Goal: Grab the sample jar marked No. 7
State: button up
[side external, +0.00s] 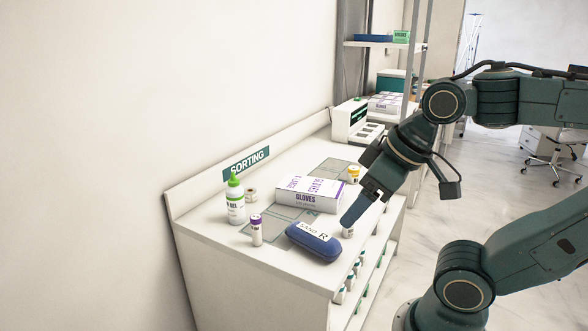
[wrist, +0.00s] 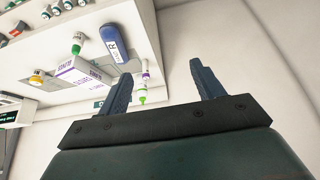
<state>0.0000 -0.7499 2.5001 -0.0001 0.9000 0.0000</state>
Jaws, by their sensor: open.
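Several small white jars stand on the counter; I cannot read a No. 7 on any. A purple-capped jar (side external: 256,231) stands at the front left, and it also shows in the wrist view (wrist: 145,75). A yellow-capped jar (side external: 353,175) stands behind the gloves box; the wrist view shows it too (wrist: 37,77). Another jar (side external: 348,233) is partly hidden by my gripper (side external: 350,217); a green-capped jar shows in the wrist view (wrist: 79,44). My gripper is open and empty above the counter's right front edge; its fingers (wrist: 163,80) are spread apart.
A dark blue case (side external: 313,242) lies near the front edge. A gloves box (side external: 310,193) sits mid-counter. A green-capped bottle (side external: 235,203) and a small roll (side external: 251,194) stand at the left. A device (side external: 352,118) stands at the back. Small capped vials (side external: 340,295) line a shelf below.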

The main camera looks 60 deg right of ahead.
jog(key=shift+w, duration=0.1)
jog(key=w+d+r+m+g+h, duration=0.1)
jog(key=w+d+r+m, duration=0.1)
jog(key=w+d, duration=0.6)
jog(key=w+d+r+m+h, duration=0.1)
jog(key=w+d+r+m, duration=0.1)
jog(key=w+d, duration=0.65)
jog(key=m+g+h, duration=0.2)
jog(key=m, duration=0.4)
send_over(355, 169)
jog(key=s+a, duration=0.3)
notch_tip(355, 169, down, 16)
jog(key=shift+w+a+x, duration=0.1)
jog(key=shift+w+x, duration=0.05)
jog(key=shift+x, duration=2)
jog(key=shift+w+a+x, duration=0.1)
jog(key=shift+w+x, duration=0.1)
jog(key=shift+x, duration=1.95)
jog(key=shift+x, duration=2.6)
